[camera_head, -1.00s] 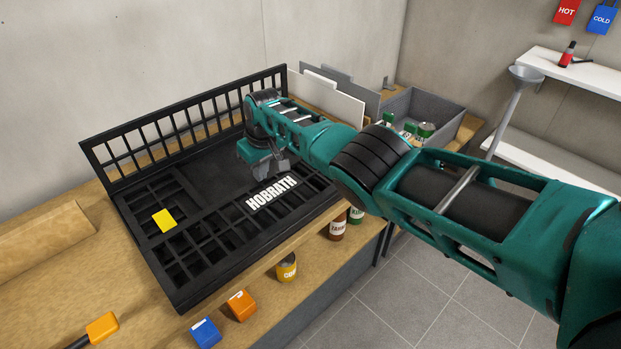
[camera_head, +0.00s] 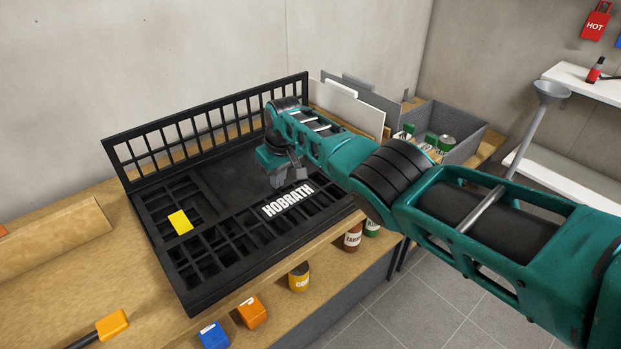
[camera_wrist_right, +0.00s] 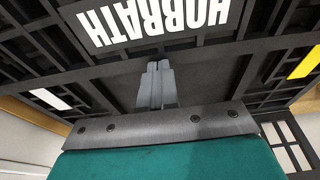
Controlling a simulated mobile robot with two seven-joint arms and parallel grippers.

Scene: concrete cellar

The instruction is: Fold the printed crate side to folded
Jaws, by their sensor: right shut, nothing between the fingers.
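The black crate (camera_head: 190,300) sits on the wooden bench, its slatted back side (camera_head: 215,125) upright. The printed crate side (camera_head: 235,238), a grid panel with white HOBRATH letters, lies flat inward along the crate's front. The lettering also shows at the top of the right wrist view (camera_wrist_right: 150,20). A grid side with a yellow label (camera_head: 180,222) lies flat at the left. My right gripper (camera_head: 290,180) is shut and empty, just behind the lettering, over the crate; whether it touches the panel I cannot tell. Its grey fingers show together in the wrist view (camera_wrist_right: 157,75). My left gripper is out of view.
A grey bin (camera_head: 465,135) with green-lidded cans and upright white and grey panels (camera_head: 350,110) stand right of the crate. A cardboard roll (camera_head: 50,240) lies at left. Orange and blue blocks and several jars (camera_head: 299,277) line the front. My right arm hides the crate's right end.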

